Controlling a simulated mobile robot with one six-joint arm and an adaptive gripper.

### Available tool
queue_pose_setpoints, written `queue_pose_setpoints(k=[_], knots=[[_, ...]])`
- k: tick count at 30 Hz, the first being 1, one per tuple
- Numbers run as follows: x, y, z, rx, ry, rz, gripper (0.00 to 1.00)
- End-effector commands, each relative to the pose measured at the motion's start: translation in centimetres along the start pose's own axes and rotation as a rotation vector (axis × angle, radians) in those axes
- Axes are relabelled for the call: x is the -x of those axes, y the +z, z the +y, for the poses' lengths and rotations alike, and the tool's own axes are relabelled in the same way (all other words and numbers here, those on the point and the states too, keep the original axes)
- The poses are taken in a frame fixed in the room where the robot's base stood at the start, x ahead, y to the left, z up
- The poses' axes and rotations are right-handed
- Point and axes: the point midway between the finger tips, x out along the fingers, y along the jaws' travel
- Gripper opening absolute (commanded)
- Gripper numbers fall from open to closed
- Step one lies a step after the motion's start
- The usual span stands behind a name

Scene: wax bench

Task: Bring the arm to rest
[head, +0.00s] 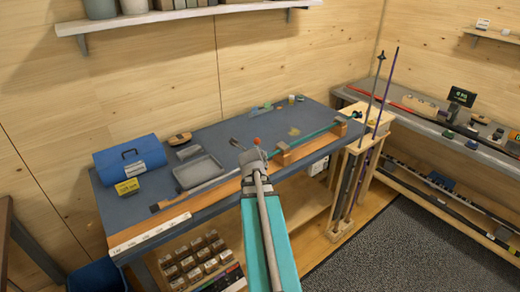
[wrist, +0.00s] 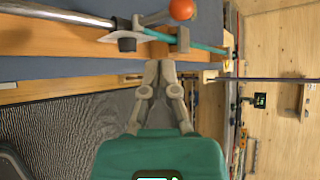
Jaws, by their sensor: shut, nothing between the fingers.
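My gripper (wrist: 160,66) shows in the wrist view with its two grey fingers together and nothing between them. Its fingertips appear in front of the wooden edge of the bench, near a clamp with an orange ball (wrist: 181,9); I cannot tell the exact gap. In the head view my teal arm reaches up from the bottom to the front edge of the blue-grey workbench (head: 120,205). The fingers cannot be made out clearly there. The orange ball (head: 257,141) shows just beyond the arm's end.
A long teal piece (head: 315,134) lies above a wooden block (head: 310,147) along the bench. A wooden rack (head: 350,165) with upright poles stands right. Dark floor mat (head: 400,245) is open.

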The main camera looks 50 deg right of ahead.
Motion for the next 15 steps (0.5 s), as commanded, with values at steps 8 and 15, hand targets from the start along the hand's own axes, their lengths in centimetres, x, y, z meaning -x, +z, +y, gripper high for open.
queue_pose_setpoints(k=[8, 15], knots=[[0.76, 0.13, 0.38, 0.0, 0.001, -0.001, 0.0], [0.72, 0.1, 0.36, 0.0, 0.001, -0.001, 0.0]])
